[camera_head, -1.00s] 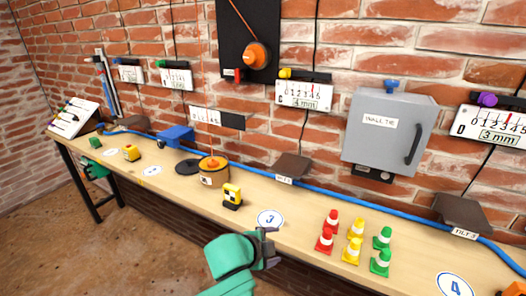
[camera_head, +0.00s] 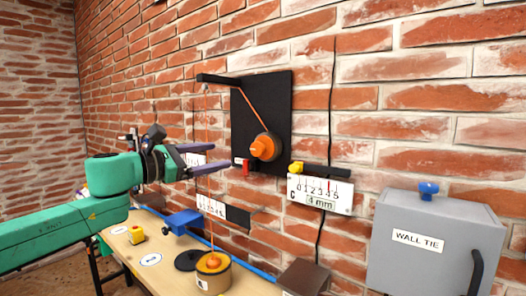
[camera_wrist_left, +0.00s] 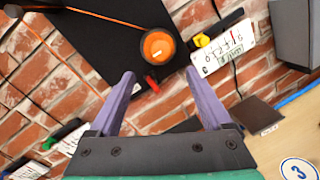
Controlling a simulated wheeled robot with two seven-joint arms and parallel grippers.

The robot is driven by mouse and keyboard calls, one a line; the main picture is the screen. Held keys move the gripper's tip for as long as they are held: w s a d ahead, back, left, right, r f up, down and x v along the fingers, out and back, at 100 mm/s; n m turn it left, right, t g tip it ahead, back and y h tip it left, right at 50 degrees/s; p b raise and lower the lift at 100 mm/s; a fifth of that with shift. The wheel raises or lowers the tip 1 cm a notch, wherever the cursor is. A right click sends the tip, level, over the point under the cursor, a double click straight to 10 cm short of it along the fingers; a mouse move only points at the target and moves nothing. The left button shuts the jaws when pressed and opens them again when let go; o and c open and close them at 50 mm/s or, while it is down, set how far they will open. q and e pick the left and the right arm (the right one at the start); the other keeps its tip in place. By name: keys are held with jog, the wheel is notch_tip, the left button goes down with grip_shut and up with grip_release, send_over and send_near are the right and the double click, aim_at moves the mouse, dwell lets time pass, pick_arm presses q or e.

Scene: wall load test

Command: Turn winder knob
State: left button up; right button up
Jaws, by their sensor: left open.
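The orange winder knob (camera_head: 263,148) sits on a dark drum on the black wall board (camera_head: 279,103). An orange cord (camera_head: 254,101) runs from the drum up to a black arm bracket and down to an orange-topped round weight (camera_head: 213,270) on the bench. My left gripper (camera_head: 222,158) is open and empty, left of the knob and apart from it. In the left wrist view the knob (camera_wrist_left: 158,47) shows beyond the two purple fingers (camera_wrist_left: 158,88), near the top middle. A red lever (camera_head: 246,167) is below left of the knob. My right gripper is not in view.
A gauge C (camera_head: 320,194) with a yellow knob (camera_head: 296,168) is on the wall right of the board. A grey wall tie box (camera_head: 430,250) stands out at the right. A blue block (camera_head: 183,220) and a yellow item (camera_head: 136,234) are by the bench.

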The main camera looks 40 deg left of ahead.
aim_at(255, 151)
pick_arm(q)
jog(key=w+p, duration=0.3)
jog(key=w, duration=0.1)
jog(key=w+d+p, duration=0.1)
jog(key=w+p, duration=0.2)
jog(key=w, duration=0.1)
jog(key=w+p, duration=0.3)
jog(key=w, duration=0.2)
jog(key=shift+d+r, duration=0.25)
jog(key=shift+d, duration=0.1)
jog(key=shift+w+d+f+p, duration=0.1)
jog(key=shift+w+f+p, duration=0.25)
jog(key=shift+w, duration=0.25)
jog(key=shift+f, duration=0.1)
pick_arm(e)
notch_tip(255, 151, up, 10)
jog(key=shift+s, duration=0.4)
pick_arm(q)
grip_shut()
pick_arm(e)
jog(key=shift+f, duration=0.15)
pick_arm(q)
jog(key=shift+f, duration=0.1)
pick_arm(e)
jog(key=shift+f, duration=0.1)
